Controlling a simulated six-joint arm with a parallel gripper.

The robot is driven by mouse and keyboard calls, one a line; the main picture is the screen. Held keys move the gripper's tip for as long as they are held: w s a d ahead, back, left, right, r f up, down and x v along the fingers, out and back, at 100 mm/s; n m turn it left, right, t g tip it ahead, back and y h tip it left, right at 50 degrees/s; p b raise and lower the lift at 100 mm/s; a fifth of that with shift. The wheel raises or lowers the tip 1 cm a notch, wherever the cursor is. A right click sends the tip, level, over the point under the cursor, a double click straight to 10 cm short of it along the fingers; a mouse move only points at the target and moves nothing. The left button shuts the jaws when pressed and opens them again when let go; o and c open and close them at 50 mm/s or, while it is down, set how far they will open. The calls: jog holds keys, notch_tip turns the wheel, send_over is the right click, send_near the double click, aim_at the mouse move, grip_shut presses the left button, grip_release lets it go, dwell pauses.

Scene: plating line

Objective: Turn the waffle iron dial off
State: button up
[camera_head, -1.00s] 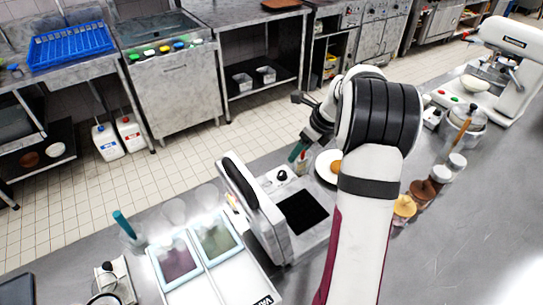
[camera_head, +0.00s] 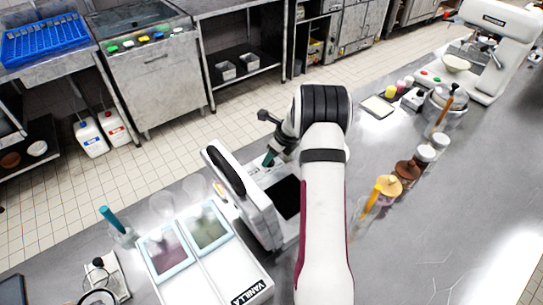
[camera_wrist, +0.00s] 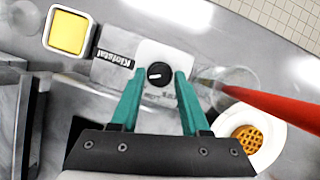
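The waffle iron (camera_head: 262,212) stands on the counter with its lid raised, its dark plate showing beside my arm. In the wrist view, its dial (camera_wrist: 159,73) is a round black knob with a white mark on the white front panel (camera_wrist: 168,50). My gripper (camera_wrist: 158,76) is open, with its teal fingers parted on either side of the dial. I cannot tell whether they touch it. In the head view, my gripper (camera_head: 269,159) is over the far end of the waffle iron, and the dial is hidden there.
In the wrist view, a waffle on a white plate (camera_wrist: 275,143), a clear cup (camera_wrist: 240,77) and a red stick-like object (camera_wrist: 270,106) are on the right. A square yellow-filled dish (camera_wrist: 69,32) is at upper left. Batter containers (camera_head: 205,262) stand left of the iron.

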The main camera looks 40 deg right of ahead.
grip_shut()
jog(key=shift+n, duration=0.3)
jog(key=n, duration=0.2)
jog(key=n+y, duration=0.1)
jog(key=shift+w+d+n+g+y, duration=0.1)
jog(key=shift+d+n+g+y, duration=0.1)
jog(key=shift+n+g+y, duration=0.15)
jog(key=shift+w+d+n+g+y, duration=0.1)
jog(key=shift+n+g+y, duration=0.2)
jog(key=shift+n, duration=0.85)
jog(key=shift+n+g+y, duration=0.15)
jog(key=shift+n+g, duration=0.2)
jog(key=shift+n, duration=0.75)
jog(key=shift+o, duration=2)
grip_release()
